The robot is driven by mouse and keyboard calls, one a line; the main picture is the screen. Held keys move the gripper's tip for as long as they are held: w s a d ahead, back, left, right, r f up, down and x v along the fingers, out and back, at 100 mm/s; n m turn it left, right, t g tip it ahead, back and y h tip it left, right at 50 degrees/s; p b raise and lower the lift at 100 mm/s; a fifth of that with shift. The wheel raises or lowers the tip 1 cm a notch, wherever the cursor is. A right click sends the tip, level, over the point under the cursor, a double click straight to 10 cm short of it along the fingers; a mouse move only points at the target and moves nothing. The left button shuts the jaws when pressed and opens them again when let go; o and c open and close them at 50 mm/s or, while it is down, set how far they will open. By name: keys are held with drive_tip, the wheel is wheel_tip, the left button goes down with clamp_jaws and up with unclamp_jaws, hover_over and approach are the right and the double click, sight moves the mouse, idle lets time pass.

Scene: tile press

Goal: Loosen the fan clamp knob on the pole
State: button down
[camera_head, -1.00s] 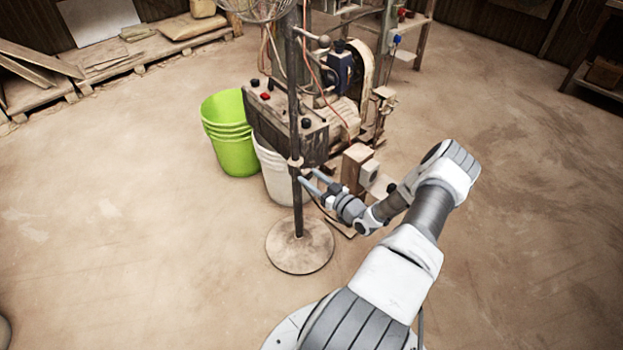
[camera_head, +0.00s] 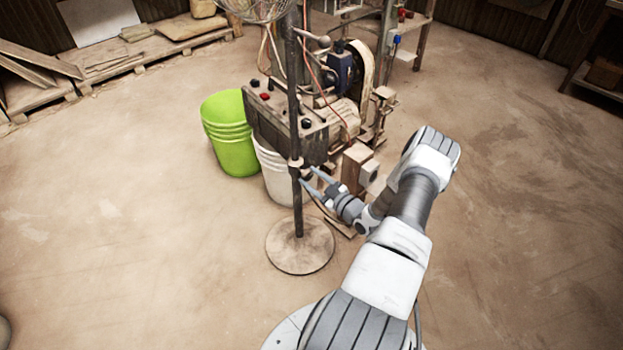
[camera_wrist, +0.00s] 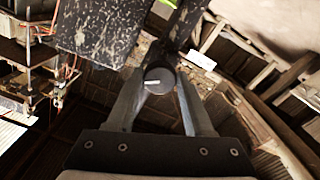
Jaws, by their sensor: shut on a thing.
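The dark pole (camera_head: 297,205) of the fan stands upright on a round base (camera_head: 300,246). A pale clamp collar (camera_head: 295,163) is around the pole at about mid-height. In the wrist view the round dark knob (camera_wrist: 158,80) with a short white mark shows between the fingertips of my gripper (camera_wrist: 160,82). The gripper is shut on the knob, one finger on each side. In the head view my gripper (camera_head: 308,181) reaches the pole from the right, just below the collar; the knob is too small to tell there.
A machine with a dark control box (camera_head: 290,125) stands close behind the pole. Green buckets (camera_head: 230,145) and a white bucket (camera_head: 274,183) stand behind it to the left. A wooden block (camera_head: 354,165) is close to my wrist. The floor in front is clear.

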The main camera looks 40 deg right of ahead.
drive_tip(key=n, duration=0.4)
drive_tip(key=shift+n, duration=0.3)
drive_tip(key=n, duration=0.4)
drive_tip(key=shift+n, duration=0.3)
drive_tip(key=n, duration=0.4)
drive_tip(key=shift+d+n, duration=0.1)
drive_tip(key=shift+n, duration=0.2)
drive_tip(key=shift+r+n, duration=0.1)
drive_tip(key=shift+n, duration=1.7)
drive_tip(key=shift+c, duration=1.4)
unclamp_jaws()
drive_tip(key=shift+s, duration=0.15)
